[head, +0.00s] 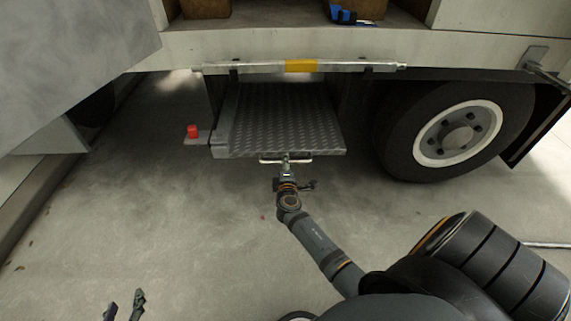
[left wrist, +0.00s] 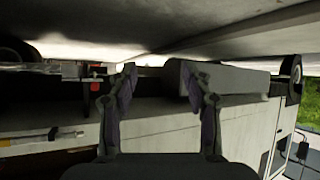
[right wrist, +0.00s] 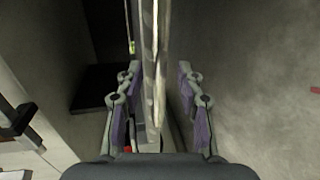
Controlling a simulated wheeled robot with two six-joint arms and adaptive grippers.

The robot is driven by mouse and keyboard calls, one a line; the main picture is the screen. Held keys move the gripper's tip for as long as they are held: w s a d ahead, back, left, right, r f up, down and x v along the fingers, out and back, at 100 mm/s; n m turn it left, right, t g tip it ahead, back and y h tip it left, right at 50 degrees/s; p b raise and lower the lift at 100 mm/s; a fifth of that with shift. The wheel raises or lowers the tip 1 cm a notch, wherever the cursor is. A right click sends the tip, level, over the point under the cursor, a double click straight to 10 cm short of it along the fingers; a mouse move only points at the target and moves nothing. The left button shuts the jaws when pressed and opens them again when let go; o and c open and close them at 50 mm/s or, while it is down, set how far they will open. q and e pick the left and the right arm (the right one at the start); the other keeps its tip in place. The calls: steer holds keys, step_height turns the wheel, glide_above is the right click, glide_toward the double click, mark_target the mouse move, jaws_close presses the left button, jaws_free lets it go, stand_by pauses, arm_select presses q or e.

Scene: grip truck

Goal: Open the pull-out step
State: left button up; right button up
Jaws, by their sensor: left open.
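The pull-out step (head: 285,115) is a grey tread-plate slab under the truck's side. It sticks out toward me, with a light bar handle (head: 300,160) on its front edge. My right gripper (head: 286,162) is at the middle of this handle. In the right wrist view its fingers (right wrist: 160,92) stand apart, on either side of the step's edge (right wrist: 149,50), with a visible gap. Contact with the handle cannot be made out. My left gripper (head: 125,304) is open and empty, low at the left, away from the step; its spread fingers show in the left wrist view (left wrist: 158,85).
A truck wheel (head: 455,133) stands right of the step. A rail with a yellow patch (head: 300,66) runs above. A grey panel (head: 70,60) juts in at upper left. The concrete floor in front is clear.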

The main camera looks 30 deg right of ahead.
steer(key=shift+x, duration=0.75)
arm_select(q)
steer(key=w+r+t, duration=0.1)
steer(key=w+r, duration=0.1)
steer(key=r, duration=0.1)
steer(key=shift+a+r+t, duration=0.1)
steer(key=shift+r+t, duration=0.05)
steer(key=shift+t, duration=0.25)
arm_select(e)
steer(key=shift+c, duration=0.3)
jaws_close()
